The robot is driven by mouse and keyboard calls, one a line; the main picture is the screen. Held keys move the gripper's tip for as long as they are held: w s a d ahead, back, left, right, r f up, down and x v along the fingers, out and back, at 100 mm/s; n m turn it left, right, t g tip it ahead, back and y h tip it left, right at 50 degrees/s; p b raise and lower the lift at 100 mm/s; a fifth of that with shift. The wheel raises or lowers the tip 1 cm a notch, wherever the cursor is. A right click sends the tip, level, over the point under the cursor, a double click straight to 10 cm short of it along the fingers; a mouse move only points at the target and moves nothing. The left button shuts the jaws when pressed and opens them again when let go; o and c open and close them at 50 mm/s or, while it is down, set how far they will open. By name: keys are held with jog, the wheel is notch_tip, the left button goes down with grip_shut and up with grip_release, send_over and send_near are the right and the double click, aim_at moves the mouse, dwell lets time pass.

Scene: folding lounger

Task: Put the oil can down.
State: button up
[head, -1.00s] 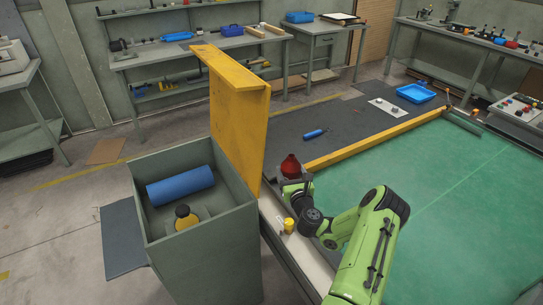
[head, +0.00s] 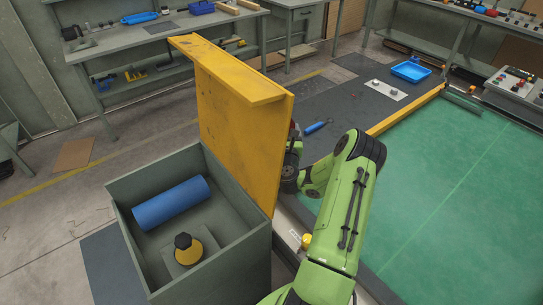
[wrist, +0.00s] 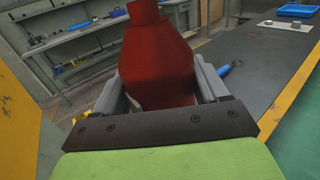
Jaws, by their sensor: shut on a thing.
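The red oil can (wrist: 158,62) fills the middle of the wrist view, upright, its top cut off by the frame edge. My gripper (wrist: 160,84) is shut on it, one grey finger on each side of its body. The wrist view shows a dark grey surface (wrist: 262,70) to the right of the can. I cannot tell what lies directly under the can.
The yellow panel (head: 238,125) stands upright beside an open grey box (head: 235,215) holding a blue roll (head: 171,203) and a yellow-and-black object (head: 185,250). A blue-handled tool (head: 318,127), a white plate (head: 386,89) and a blue tray (head: 411,70) lie on the dark strip. The green surface (head: 460,180) is clear.

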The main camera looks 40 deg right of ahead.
notch_tip(320, 180, down, 10)
jog(key=b, duration=0.7)
jog(key=shift+s+f, duration=0.1)
jog(key=shift+r, duration=0.2)
jog(key=shift+f, duration=0.1)
jog(key=o, duration=0.9)
jog(key=shift+f, duration=0.15)
jog(key=o, duration=0.5)
